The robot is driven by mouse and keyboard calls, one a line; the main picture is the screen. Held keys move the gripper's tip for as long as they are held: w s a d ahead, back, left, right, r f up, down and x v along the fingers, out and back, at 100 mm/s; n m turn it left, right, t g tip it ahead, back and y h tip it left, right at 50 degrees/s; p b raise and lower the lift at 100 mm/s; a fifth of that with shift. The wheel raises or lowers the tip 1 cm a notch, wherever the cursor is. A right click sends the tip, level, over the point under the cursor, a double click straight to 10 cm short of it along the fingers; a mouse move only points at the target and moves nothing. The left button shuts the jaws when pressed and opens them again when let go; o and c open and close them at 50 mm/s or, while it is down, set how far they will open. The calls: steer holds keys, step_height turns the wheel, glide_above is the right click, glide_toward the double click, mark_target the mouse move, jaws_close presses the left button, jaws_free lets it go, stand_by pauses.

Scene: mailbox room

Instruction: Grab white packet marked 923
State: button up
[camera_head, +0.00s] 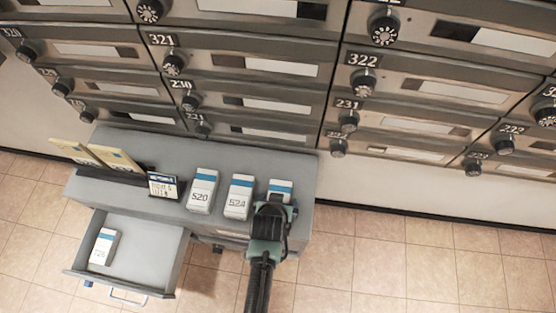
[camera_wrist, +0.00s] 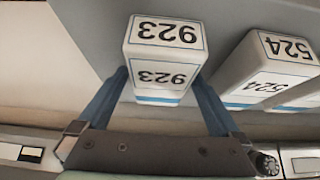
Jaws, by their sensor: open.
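The white packet marked 923 (camera_wrist: 163,60) has a blue stripe and stands in the middle of the wrist view. In the head view its white and blue top (camera_head: 281,185) shows on the grey cabinet (camera_head: 292,157), while my gripper (camera_head: 277,203) hides the rest. In the wrist view the blue fingers of my gripper (camera_wrist: 161,82) are apart, one at each side of the packet. Whether they touch it I cannot tell. The packet marked 524 (camera_wrist: 278,65) stands to its right in the wrist view, and to its left in the head view (camera_head: 239,196).
A packet marked 520 (camera_head: 202,190) stands left of 524. A small dark sign (camera_head: 163,186) and yellowish envelopes (camera_head: 115,158) are farther left. An open drawer (camera_head: 150,246) holds another white packet (camera_head: 104,246). Metal mailboxes (camera_head: 245,60) line the wall behind. The tiled floor at right is clear.

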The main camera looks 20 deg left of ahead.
steer(key=c, duration=1.4)
